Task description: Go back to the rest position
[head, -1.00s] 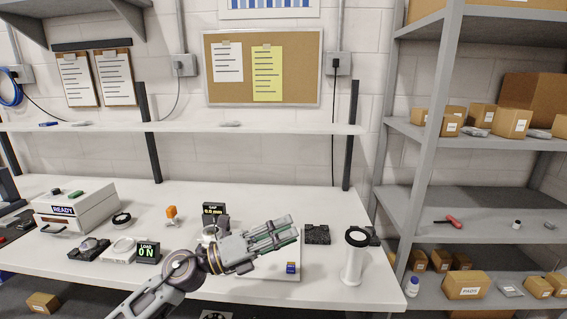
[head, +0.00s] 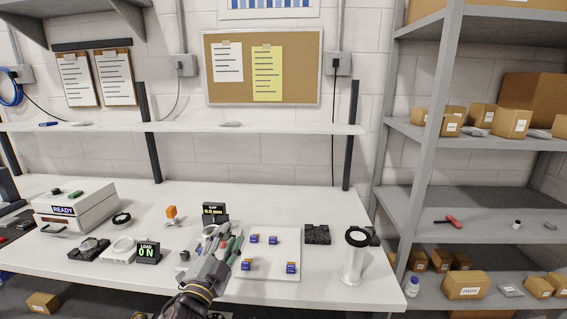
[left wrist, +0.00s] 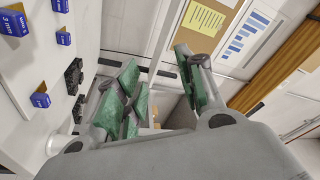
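My left gripper (head: 236,240) is over the left part of the white board (head: 270,288) on the bench, pointing away from me. It also shows in the left wrist view (left wrist: 160,90), where its green-padded fingers stand apart with nothing held between them. It hides part of the board and the area below the gap display. Several small blue blocks sit on the board; one (head: 291,267) is at its front right, and a labelled one (left wrist: 15,20) shows in the left wrist view. My right gripper is not in view.
A gap display (head: 214,211) reads 0.0 mm and a load display (head: 148,252) reads 0 N. A wall shelf (head: 290,128) spans the back; grey racks (head: 400,195) stand at right.

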